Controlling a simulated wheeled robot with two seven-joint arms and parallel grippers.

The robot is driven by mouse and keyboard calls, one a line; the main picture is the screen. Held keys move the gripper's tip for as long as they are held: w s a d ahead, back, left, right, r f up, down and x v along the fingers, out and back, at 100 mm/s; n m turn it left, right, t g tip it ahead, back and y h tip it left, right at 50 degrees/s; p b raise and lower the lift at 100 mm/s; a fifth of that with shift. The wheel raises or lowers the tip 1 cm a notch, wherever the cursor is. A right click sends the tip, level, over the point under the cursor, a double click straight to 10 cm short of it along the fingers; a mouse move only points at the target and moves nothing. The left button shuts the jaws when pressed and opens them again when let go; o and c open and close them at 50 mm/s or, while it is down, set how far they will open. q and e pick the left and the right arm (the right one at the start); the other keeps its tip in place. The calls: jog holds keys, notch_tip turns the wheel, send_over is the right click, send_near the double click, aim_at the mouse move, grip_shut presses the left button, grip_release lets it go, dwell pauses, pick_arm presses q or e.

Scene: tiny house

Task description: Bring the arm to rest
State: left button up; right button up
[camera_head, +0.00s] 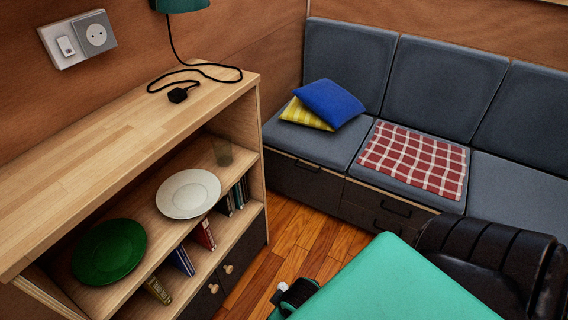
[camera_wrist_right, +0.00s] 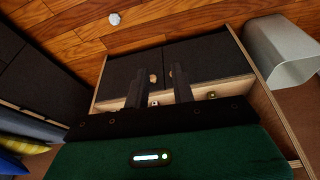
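My right gripper (camera_wrist_right: 159,68) shows in the right wrist view as two dark fingers standing apart, with nothing held between them. Beyond the fingers are the dark cabinet doors (camera_wrist_right: 205,60) of the wooden shelf unit, with small round knobs. In the head view, my teal and black right arm fills the lower right corner, over the wooden floor in front of the sofa. The right gripper's fingers cannot be made out there. My left arm and left gripper are not in view.
A grey sofa (camera_head: 310,150) with cushions stands behind. A pale bin (camera_wrist_right: 280,52) is beside the cabinet. Some wooden floor (camera_head: 300,245) is clear.

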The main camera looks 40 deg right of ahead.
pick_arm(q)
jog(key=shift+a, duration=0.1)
pick_arm(e)
jog(key=shift+s+a+f+m+g, duration=0.1)
jog(key=shift+s+f+m+g, duration=0.1)
jog(key=shift+s, duration=0.25)
jog(key=shift+s+a+f+m+g, duration=0.1)
jog(key=shift+s+m, duration=0.1)
jog(key=shift+s, duration=0.25)
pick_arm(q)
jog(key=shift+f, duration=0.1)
